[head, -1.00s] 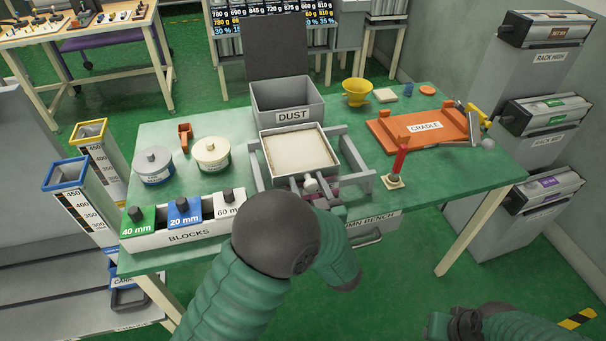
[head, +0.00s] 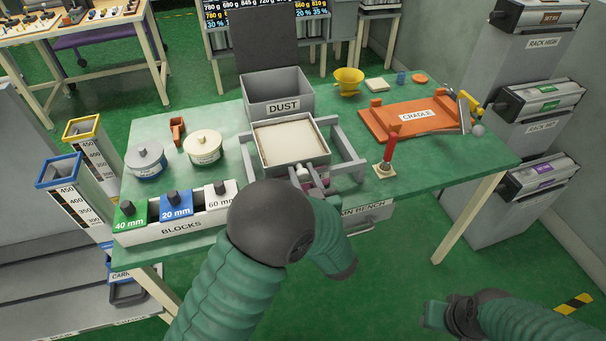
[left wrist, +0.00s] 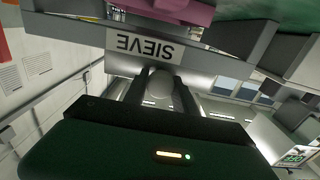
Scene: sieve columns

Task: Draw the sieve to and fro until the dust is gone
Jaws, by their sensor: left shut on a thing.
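The sieve (head: 263,157) is a square grey tray with a pale cream layer inside and a brownish strip along its left inner edge. It sits on a grey frame (head: 345,160) on the green bench. In the left wrist view its front wall with the upside-down SIEVE label (left wrist: 155,50) is close. My left gripper (left wrist: 160,88) is shut on the sieve's pale round knob (left wrist: 160,74); in the head view my arm mostly hides it. My right gripper (head: 437,315) is low at the right, away from the bench; its jaws are unclear.
The grey DUST bin (head: 278,96) stands just behind the sieve. A BLOCKS tray (head: 180,228) and two round tins (head: 203,147) are to the left. A red-handled tool (head: 389,150) stands close on the right. The orange cradle (head: 385,123) is farther right.

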